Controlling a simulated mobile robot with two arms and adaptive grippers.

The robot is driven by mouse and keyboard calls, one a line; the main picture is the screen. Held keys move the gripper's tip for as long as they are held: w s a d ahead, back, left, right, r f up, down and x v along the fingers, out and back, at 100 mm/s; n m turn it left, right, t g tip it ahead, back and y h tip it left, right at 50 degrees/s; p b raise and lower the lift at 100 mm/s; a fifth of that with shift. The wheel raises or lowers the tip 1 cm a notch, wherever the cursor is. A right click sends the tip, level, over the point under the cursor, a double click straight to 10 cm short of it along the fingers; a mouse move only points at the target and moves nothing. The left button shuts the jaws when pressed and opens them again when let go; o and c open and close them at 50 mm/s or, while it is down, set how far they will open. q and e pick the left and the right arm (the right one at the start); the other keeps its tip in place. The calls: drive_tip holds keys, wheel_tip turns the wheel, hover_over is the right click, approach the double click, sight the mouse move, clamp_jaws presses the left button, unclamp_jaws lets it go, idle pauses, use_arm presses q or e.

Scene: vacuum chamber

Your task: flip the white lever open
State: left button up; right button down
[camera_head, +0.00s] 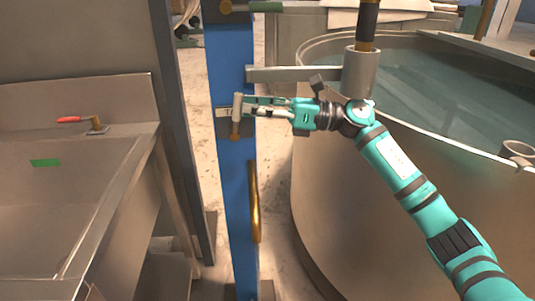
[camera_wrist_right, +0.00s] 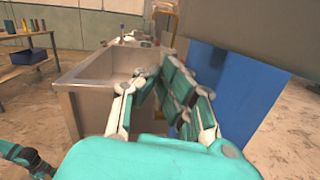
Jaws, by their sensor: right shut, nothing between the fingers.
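A pale grey-white lever (camera_head: 237,108) stands upright on a brass-coloured mount on the blue post, left of centre in the head view. My right gripper (camera_head: 252,106) reaches in from the right at the height of the lever. It is shut with nothing held, and its fingertips are right beside the lever. I cannot tell whether they touch it. In the right wrist view the gripper's fingers fill the middle, and I cannot make out the lever there. My left gripper is not in view.
The blue post (camera_head: 228,185) carries a brass handle (camera_head: 254,200) below the lever. A metal sink (camera_head: 75,190) with a red-handled tap (camera_head: 80,121) stands at left. A large round tank (camera_head: 330,200) fills the right, under my right arm. A narrow floor gap separates post and tank.

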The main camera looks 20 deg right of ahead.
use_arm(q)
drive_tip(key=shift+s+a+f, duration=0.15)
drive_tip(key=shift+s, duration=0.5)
use_arm(e)
drive_tip(key=shift+a+r, duration=0.15)
drive_tip(key=shift+a, duration=0.1)
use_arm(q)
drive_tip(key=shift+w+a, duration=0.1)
